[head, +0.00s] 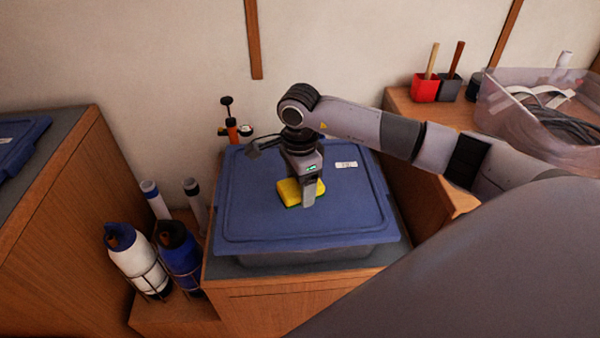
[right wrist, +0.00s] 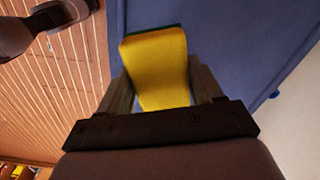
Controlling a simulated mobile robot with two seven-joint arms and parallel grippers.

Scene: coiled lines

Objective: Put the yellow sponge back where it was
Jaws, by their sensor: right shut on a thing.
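The yellow sponge (head: 289,192) with a green underside is at the middle of the blue lid (head: 250,220) of a storage bin. My right gripper (head: 310,200) reaches down over the lid and is shut on the sponge. In the right wrist view the sponge (right wrist: 158,65) sits between the two fingers (right wrist: 160,90), its yellow face showing and a dark green edge at its far end. I cannot tell whether the sponge touches the lid or is just above it. My left gripper is not in view.
Left of the bin stand a white bottle (head: 135,258) and a blue bottle (head: 180,255) in wire holders. At right are a clear tub of coiled lines (head: 510,120) and red (head: 425,90) and grey (head: 449,90) cups. The lid around the sponge is mostly clear.

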